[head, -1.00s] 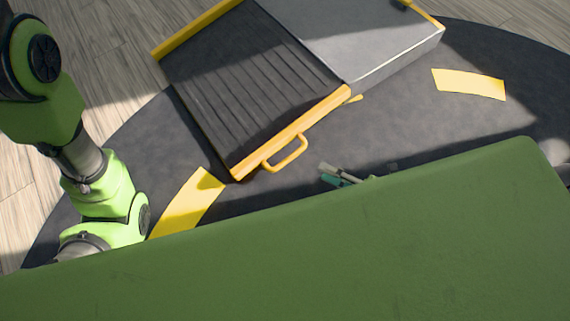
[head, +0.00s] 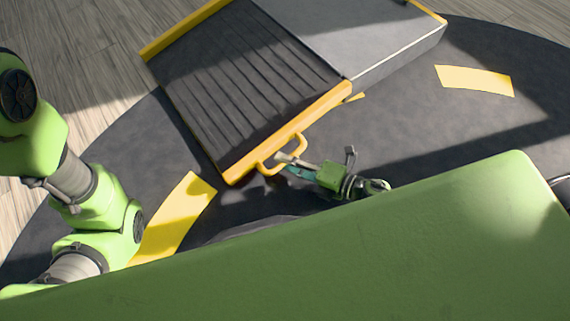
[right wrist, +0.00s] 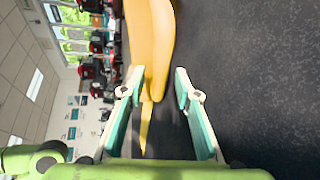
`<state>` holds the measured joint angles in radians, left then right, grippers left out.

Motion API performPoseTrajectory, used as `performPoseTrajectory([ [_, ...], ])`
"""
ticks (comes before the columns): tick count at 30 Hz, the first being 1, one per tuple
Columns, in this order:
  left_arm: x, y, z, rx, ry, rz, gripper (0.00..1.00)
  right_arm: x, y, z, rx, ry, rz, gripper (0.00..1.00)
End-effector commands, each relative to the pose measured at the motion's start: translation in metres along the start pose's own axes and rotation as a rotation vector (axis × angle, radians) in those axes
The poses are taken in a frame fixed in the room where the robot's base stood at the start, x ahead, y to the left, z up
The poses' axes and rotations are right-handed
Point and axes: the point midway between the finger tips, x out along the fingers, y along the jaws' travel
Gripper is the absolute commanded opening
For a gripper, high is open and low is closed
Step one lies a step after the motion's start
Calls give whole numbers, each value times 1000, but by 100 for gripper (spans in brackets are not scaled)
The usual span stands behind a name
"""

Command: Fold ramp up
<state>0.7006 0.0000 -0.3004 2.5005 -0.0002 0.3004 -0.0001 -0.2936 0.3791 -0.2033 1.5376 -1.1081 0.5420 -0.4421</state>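The ramp (head: 225,85) is dark and ribbed with yellow edges, and lies sloping down from a grey platform (head: 350,35). A yellow loop handle (head: 298,148) sticks out from its near yellow side edge (head: 315,120). My right gripper (head: 285,164) is at this handle, its fingertips overlapping the loop in the head view. In the right wrist view the gripper (right wrist: 158,88) is open, with the yellow handle (right wrist: 153,45) reaching between its fingers, closer to the left finger. Contact cannot be told. My left arm shows at the left, but its gripper is out of view.
The platform stands on a dark round mat (head: 400,110) with yellow floor strips (head: 475,80) and (head: 175,215). Wooden floor (head: 60,50) lies beyond. My green body hides the lower part of the head view. Open mat lies right of the handle.

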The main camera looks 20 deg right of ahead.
Motion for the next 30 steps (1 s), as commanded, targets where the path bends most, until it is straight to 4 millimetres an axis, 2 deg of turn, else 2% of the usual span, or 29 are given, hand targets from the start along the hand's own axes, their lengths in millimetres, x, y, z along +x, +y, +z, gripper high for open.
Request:
performPoseTrajectory([
  [4,-4,1,-2,0,0,0,30,10,0,0,0,-1,0,30],
  [12,-4,1,-2,0,0,1,30,11,0,0,1,-1,-1,30],
  [13,-4,1,-2,0,0,1,30,11,0,0,1,-1,-1,27],
  [16,-4,1,-1,0,0,1,30,11,0,0,1,-1,0,1],
  [17,-4,1,-1,0,0,1,30,11,0,0,1,-1,0,0],
  [25,-1,0,0,0,0,0,30,10,4,0,9,1,3,0],
  [30,13,-3,5,0,-1,0,30,6,23,-1,52,12,24,0],
])
